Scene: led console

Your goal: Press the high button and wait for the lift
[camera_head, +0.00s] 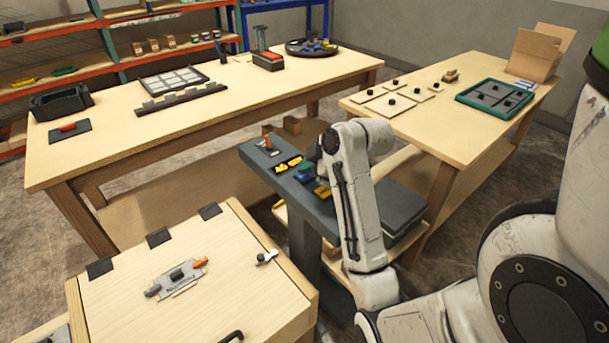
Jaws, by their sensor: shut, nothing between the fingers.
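A dark grey console (258,158) on a post stands in the middle. Its sloped top carries an orange-handled lever (268,144), a black strip with yellow marks (288,164), and small blue, green and yellow parts (321,191) close to my arm. I cannot tell which part is the high button; any lettering is too small to read. A dark grey slab (401,208), possibly the lift platform, lies right of the console behind my arm. My white arm rises in front of the console and covers part of it. My gripper does not show.
A long wooden bench (110,160) with trays and tools stands behind. Another table (433,128) with a green-framed tray (497,97) and open carton (535,54) stands at right. A wooden cabinet (215,235) with a latch is at front left, close to the console.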

